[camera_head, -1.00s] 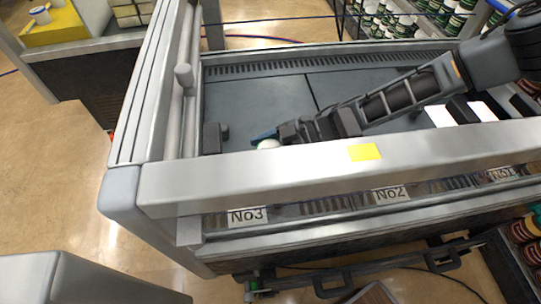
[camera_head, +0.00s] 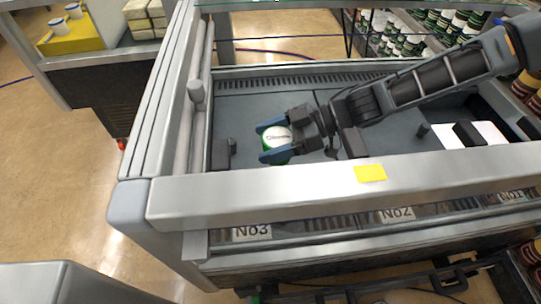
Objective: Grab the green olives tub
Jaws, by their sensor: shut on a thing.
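The green olives tub (camera_head: 279,136) has a white lid with dark print and a green side. It is inside the grey display case, above or on the case floor; I cannot tell which. My gripper (camera_head: 275,138) reaches in from the right with its blue fingers on either side of the tub, shut on it. Part of the tub's side is hidden by the near finger.
The case's metal front rail (camera_head: 300,187) runs below my gripper, with a yellow sticker (camera_head: 370,173) on it. A dark block (camera_head: 222,153) stands left of the tub. White and black items (camera_head: 475,134) lie at the right. The case floor (camera_head: 240,110) behind is clear.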

